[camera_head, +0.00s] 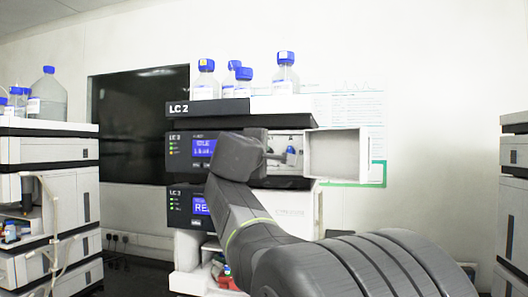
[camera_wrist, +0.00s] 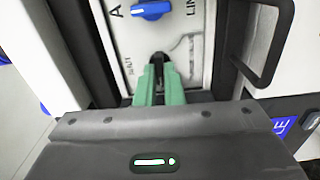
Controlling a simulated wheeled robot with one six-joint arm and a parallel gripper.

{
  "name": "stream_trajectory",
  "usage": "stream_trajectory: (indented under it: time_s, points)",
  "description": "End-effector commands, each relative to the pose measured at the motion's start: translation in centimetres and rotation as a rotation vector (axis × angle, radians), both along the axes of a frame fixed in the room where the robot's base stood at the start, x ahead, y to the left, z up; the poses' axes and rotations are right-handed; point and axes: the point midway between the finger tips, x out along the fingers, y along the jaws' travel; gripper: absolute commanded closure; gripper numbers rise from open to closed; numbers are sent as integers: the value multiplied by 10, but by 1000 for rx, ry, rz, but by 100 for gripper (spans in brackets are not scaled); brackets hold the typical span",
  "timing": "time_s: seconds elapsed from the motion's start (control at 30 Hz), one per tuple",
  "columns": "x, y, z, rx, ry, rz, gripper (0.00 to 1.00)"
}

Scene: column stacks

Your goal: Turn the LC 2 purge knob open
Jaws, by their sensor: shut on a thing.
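The LC 2 stack (camera_head: 180,108) stands in the middle of the head view. An open bay (camera_head: 284,141) shows in its upper module, with its white door (camera_head: 345,155) swung out to the right. In the wrist view, my gripper (camera_wrist: 159,62) has green fingers close together at a pale panel (camera_wrist: 118,50). They are shut on a small dark knob (camera_wrist: 158,57), which they mostly hide; its turn angle cannot be told. A blue knob (camera_wrist: 151,10) sits apart from the fingers, between the letters "A" and "LIN". In the head view my wrist hides the fingers.
Several blue-capped bottles (camera_head: 285,75) stand on top of the stack. A black handle (camera_wrist: 268,45) is close on the right in the wrist view. Other instrument stacks stand at the left (camera_head: 45,150) and right (camera_head: 513,155).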

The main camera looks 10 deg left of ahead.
Motion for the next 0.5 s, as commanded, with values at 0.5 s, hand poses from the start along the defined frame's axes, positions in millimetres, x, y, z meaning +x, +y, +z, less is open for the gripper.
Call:
stream_trajectory:
  time_s: [0.5]
  points:
    - [0,0,0,-39,0,0,100]
